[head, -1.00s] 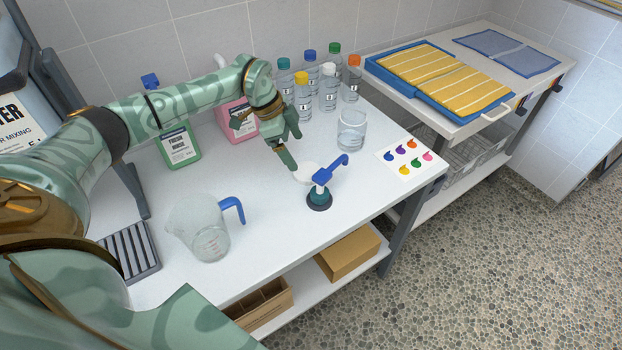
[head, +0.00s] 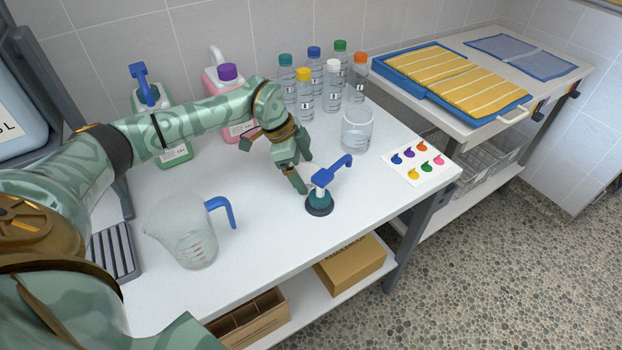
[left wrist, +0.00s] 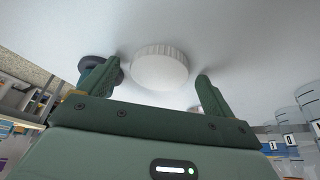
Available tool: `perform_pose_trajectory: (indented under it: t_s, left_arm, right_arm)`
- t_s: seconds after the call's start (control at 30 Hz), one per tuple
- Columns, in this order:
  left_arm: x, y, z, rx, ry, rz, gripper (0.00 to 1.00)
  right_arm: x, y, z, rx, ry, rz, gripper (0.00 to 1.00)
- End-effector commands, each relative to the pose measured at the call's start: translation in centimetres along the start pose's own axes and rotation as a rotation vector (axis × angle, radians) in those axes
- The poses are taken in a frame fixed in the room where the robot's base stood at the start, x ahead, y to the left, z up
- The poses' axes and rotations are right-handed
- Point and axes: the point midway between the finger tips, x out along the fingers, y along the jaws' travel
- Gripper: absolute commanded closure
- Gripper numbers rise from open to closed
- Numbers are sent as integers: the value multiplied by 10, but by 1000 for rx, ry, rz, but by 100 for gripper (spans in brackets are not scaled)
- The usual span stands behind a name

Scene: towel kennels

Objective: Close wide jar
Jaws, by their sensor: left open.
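A clear wide jar (head: 357,132) stands upright and open near the back of the white table, in front of the bottles. A round white ribbed lid (left wrist: 160,66) lies on the table; in the head view my gripper and a blue-handled tool hide most of it. My left gripper (head: 304,176) is low over the table at the lid, left of the jar. In the left wrist view the open fingers of that gripper (left wrist: 157,76) stand on either side of the lid, with gaps. My right gripper is not in view.
The blue-handled tool with a dark round base (head: 319,202) stands close beside the gripper. A clear jug (head: 190,240) is at the front left. Several capped bottles (head: 305,95) stand behind, and a colour-spot card (head: 417,163) lies right of the jar.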

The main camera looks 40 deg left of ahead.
Motion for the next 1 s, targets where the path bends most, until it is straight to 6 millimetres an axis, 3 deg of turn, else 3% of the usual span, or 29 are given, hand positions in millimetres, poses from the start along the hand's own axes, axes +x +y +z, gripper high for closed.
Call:
perform_pose_trajectory:
  t_s: [0.33, 0.37, 0.5, 0.53, 0.87, 1.0]
  left_arm:
    - [0, 0, -1, 0, 2, -2, 11]
    - [0, 0, -1, 0, 2, -2, 16]
    - [0, 0, -1, 0, 2, -2, 55]
    - [0, 0, -1, 0, 2, -2, 57]
    - [-1, 0, -1, 0, 2, -3, 61]
    - [-15, -1, -7, 1, 3, -5, 61]
  right_arm:
    - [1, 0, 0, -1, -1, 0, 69]
    - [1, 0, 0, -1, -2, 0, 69]
    - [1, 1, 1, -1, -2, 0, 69]
    - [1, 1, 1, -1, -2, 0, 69]
    - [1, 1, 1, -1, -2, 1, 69]
    - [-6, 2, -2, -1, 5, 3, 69]
